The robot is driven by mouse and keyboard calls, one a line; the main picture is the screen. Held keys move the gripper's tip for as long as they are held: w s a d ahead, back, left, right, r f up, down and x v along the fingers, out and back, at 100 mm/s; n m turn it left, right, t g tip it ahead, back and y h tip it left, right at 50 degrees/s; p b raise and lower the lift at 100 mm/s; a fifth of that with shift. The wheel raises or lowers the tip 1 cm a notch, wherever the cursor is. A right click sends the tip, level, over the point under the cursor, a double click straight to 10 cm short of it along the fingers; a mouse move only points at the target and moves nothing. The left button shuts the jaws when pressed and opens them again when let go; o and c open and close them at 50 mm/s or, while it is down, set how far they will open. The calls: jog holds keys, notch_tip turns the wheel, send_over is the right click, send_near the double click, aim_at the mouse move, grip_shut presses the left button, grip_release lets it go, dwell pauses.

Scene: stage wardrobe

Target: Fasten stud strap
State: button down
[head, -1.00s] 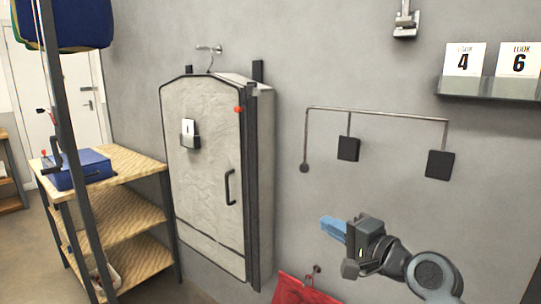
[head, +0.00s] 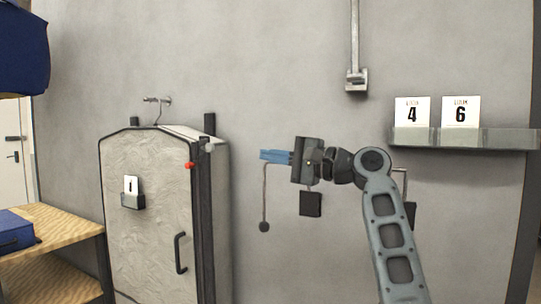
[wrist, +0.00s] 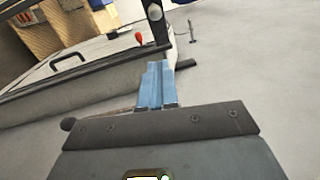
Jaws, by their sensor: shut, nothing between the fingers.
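A tall pale grey case (head: 145,215) with a rounded top and dark edging stands against the wall. A dark upright strip (head: 203,225) runs down its right front edge. A red knob (head: 189,165) sits near the top of that edge, with a small grey piece (head: 210,147) beside it. In the wrist view the red knob (wrist: 140,37) and the dark strip (wrist: 158,25) lie beyond the fingertips. I cannot tell which part is the strap or the stud. My gripper (head: 264,156) has blue fingers, shut and empty, right of the case and apart from it. The fingers (wrist: 157,68) also show in the wrist view.
A dark handle (head: 180,253) and a card holder (head: 132,200) are on the case front. A wall rail with dark pads (head: 311,204) hangs behind my arm. A shelf (head: 465,138) with number cards is at right. A wooden rack (head: 50,230) stands left.

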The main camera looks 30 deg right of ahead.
aim_at(209, 146)
jog(key=w+a+r+p, duration=0.1)
jog(key=w+a+p, duration=0.1)
jog(key=w+a, duration=0.4)
jog(key=shift+a, duration=1)
